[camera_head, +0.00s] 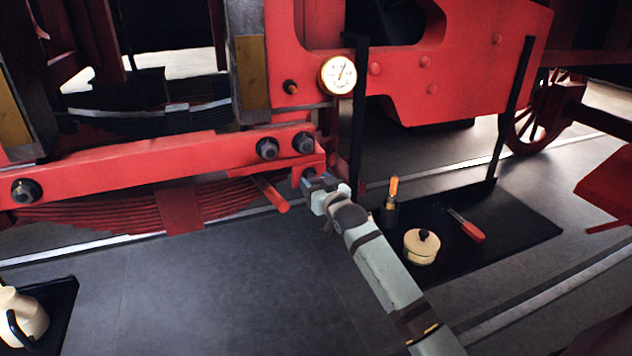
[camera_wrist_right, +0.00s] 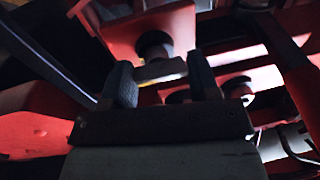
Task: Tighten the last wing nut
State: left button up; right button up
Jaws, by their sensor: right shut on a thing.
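My right gripper (camera_head: 318,184) is at the lower end of the red bracket (camera_head: 300,163) on the locomotive's frame. In the right wrist view, its two fingers (camera_wrist_right: 162,84) stand on either side of a grey wing nut (camera_wrist_right: 160,70), and the gripper is shut on it. The nut sits below a dark round bolt (camera_wrist_right: 155,45) under a red plate. In the head view, the gripper mostly hides the nut. My left gripper is not in view.
A red handle (camera_head: 270,193) sticks out just left of the gripper. A pressure gauge (camera_head: 338,75) is above. A black mat (camera_head: 530,226) on the floor holds a cream pot (camera_head: 421,248), a red-handled tool (camera_head: 468,228) and an orange-handled tool (camera_head: 393,188). A cream jug (camera_head: 25,312) stands lower left.

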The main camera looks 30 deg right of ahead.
jog(key=o, duration=0.9)
jog(key=shift+o, duration=0.2)
jog(key=s+a+b, duration=0.1)
jog(key=s, duration=1.2)
jog(key=shift+s+a+f, duration=0.2)
jog(key=shift+s+f, duration=0.1)
jog(key=shift+s, duration=0.1)
